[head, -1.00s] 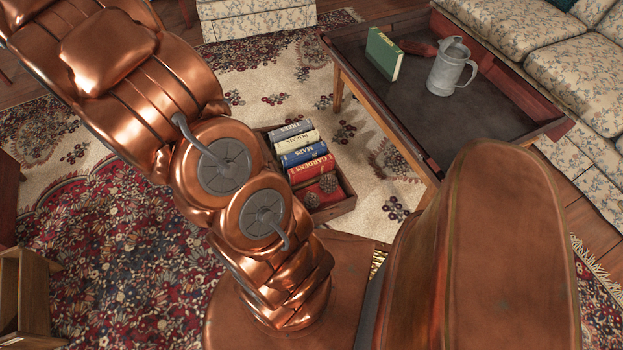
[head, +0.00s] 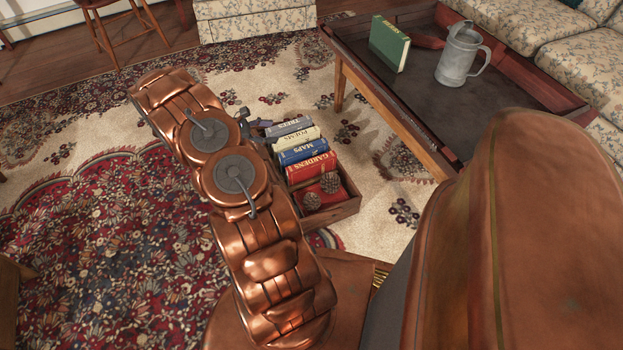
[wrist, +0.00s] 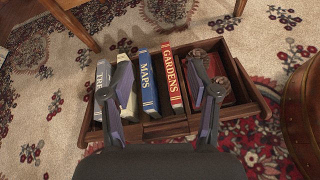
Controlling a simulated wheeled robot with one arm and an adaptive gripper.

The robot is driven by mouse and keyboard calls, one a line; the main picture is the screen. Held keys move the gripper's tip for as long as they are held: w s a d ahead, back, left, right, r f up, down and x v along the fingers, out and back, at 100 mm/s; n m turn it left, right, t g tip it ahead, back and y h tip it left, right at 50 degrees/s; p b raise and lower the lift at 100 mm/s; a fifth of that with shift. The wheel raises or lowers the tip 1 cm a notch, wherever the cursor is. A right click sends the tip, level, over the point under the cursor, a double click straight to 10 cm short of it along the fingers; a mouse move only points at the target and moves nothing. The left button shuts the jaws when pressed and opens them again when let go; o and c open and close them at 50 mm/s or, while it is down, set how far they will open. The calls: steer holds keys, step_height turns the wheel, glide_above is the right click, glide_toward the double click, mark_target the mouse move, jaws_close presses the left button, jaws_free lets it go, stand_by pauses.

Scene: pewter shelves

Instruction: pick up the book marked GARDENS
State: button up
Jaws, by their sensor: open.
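The red GARDENS book (head: 312,168) stands upright at the right end of a row of books in a wooden crate (head: 335,212) on the rug. In the wrist view the GARDENS book (wrist: 172,78) shows its red spine just right of the blue MAPS book (wrist: 148,82). My gripper (wrist: 160,92) is open and empty, and its fingers appear on either side of these two spines. The right finger overlaps the compartment beside GARDENS. In the head view my gripper (head: 250,127) is mostly hidden behind my arm, at the crate's left side.
The POEMS book (head: 297,138) and TREES book (head: 288,126) stand beyond MAPS. Pinecones (head: 330,182) and a red item share the crate's near compartment.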

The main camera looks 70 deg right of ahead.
mark_target(300, 166)
steer(key=s+d+f+n+b, duration=0.1)
steer(key=f, duration=0.5)
steer(key=s+d+f+b, duration=0.1)
steer(key=f+b, duration=0.1)
steer(key=f, duration=0.5)
steer(key=s+d+f+n+b, duration=0.1)
steer(key=s+f+b, duration=0.1)
steer(key=f, duration=0.5)
steer(key=shift+d+n+h, duration=0.3)
steer(key=shift+d+h, duration=0.05)
steer(key=shift+h, duration=0.05)
steer(key=shift+s+d+f, duration=0.15)
steer(key=shift+f, duration=0.05)
steer(key=shift+b+x, duration=0.6)
steer(key=shift+x, duration=0.5)
steer(key=s+d+f+b, duration=0.2)
steer(key=shift+s+f, duration=0.25)
steer(key=shift+s, duration=0.1)
steer(key=shift+s+d+f, duration=0.1)
steer(key=shift+s+d, duration=0.3)
steer(key=shift+s, duration=0.05)
jaws_close()
